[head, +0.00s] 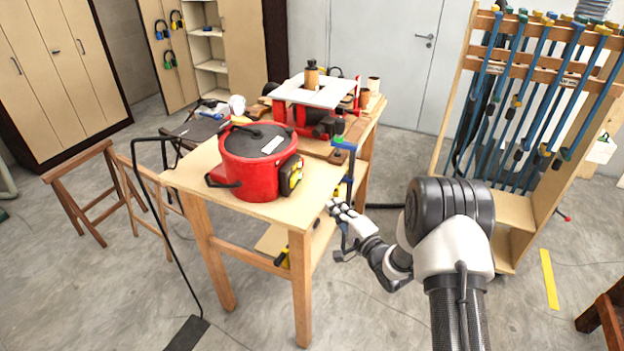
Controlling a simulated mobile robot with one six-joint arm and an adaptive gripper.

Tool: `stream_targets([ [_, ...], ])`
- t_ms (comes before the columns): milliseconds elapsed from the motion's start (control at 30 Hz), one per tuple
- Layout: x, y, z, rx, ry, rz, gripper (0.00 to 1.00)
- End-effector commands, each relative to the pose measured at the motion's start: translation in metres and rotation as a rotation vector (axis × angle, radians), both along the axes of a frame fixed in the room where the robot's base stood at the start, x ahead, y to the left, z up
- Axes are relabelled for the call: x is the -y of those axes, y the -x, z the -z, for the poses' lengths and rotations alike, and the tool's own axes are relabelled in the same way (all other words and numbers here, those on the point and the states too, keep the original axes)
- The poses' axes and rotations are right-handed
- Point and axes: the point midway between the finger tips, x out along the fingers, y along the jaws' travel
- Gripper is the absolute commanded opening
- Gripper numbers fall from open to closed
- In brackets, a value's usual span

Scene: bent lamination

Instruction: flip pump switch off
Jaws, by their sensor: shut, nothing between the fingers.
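A round red vessel (256,170) with a black lid and black side handles stands on the near part of the wooden workbench (300,215). It is the likeliest pump in the head view, but I cannot tell for sure. A yellow and black part (291,176) sits on its right side and may carry the switch. No switch lever or its position can be made out. My gripper (335,208) is small in view, shut and empty, just right of the bench's right edge. It is apart from the red vessel.
A red machine with a pale top (314,93) stands at the bench's far end. A blue clamp (350,168) is at the bench's right edge. A clamp rack (535,100) stands right.

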Motion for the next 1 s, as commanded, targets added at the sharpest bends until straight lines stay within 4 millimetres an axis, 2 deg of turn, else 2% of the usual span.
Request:
stream_targets([
  [333,-0.001,0.0,0.0,0.0,-0.002,-0.001,0.0],
  [467,-0.006,-0.008,0.001,0.002,-0.001,-0.003,0.0],
  [567,-0.015,-0.02,0.001,0.004,-0.001,-0.002,0.0],
  [900,-0.055,-0.079,0.002,0.003,-0.001,-0.003,0.0],
  [1000,-0.071,-0.085,0.002,0.001,-0.001,-0.004,0.0],
])
